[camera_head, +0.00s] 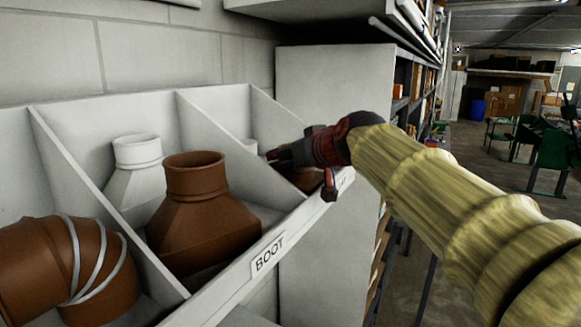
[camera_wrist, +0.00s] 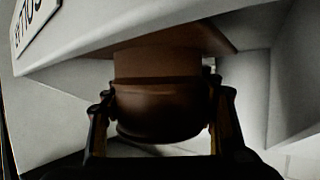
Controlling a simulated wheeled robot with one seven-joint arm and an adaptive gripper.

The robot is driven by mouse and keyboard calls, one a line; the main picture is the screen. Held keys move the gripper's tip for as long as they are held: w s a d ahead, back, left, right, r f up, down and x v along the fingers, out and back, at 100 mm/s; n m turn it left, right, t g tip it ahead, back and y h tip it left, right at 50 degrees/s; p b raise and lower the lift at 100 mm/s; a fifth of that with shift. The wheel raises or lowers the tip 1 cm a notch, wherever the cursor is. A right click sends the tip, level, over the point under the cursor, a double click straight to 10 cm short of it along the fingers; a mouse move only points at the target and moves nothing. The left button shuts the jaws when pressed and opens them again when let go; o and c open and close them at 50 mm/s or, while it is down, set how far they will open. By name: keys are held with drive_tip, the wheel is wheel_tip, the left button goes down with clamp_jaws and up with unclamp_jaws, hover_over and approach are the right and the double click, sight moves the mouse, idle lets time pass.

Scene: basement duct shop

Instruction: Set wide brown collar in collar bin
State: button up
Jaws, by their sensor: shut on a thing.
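A brown collar (camera_head: 306,179), a short cylinder with a wider flange, is at the rightmost visible compartment of the bin row (camera_head: 190,95). My gripper (camera_head: 290,157) is shut on it, largely hiding it in the head view. In the wrist view, the collar (camera_wrist: 160,108) sits between the two fingers of my gripper (camera_wrist: 165,98), its flange beyond them, close to the pale bin walls. I cannot tell whether it touches the bin floor.
The compartment to the left, labelled BOOT (camera_head: 268,253), holds a brown boot (camera_head: 200,215) and a white boot (camera_head: 136,172). A brown elbow (camera_head: 60,265) lies further left. A divider (camera_head: 215,135) stands left of my gripper. A grey cabinet (camera_head: 330,85) stands behind.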

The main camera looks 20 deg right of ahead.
drive_tip(key=shift+f, duration=0.85)
drive_tip(key=o, duration=1.2)
drive_tip(key=shift+f, duration=0.1)
drive_tip(key=b+v, duration=0.1)
drive_tip(key=v, duration=1.1)
drive_tip(key=shift+d, duration=0.1)
